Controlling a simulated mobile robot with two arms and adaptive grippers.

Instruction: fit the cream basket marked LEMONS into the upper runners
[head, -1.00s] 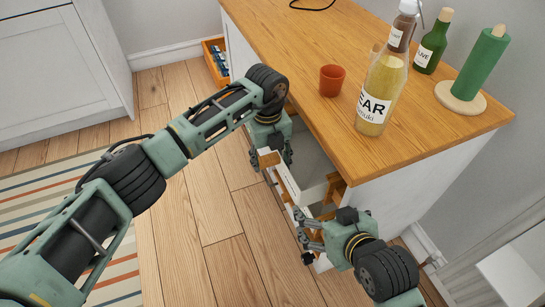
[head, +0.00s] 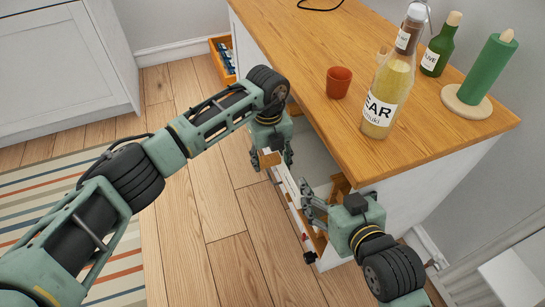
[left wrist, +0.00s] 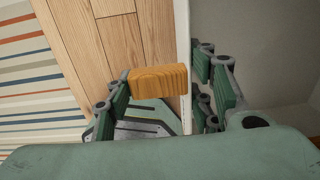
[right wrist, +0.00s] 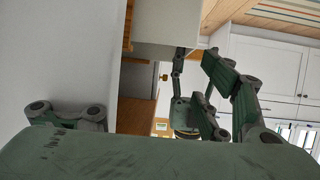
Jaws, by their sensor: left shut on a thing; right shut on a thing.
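The cream basket (head: 317,165) appears to be the pale box beside the open cabinet front in the head view, partly covered by my grippers. Its LEMONS mark is not readable. A pale box end (right wrist: 166,22) also shows at the top of the right wrist view.
The wooden worktop (head: 300,50) overhangs close to both grippers. It bears a red cup (head: 338,82), a PEAR bottle (head: 384,95), a green bottle (head: 440,45) and a green roll (head: 485,68).

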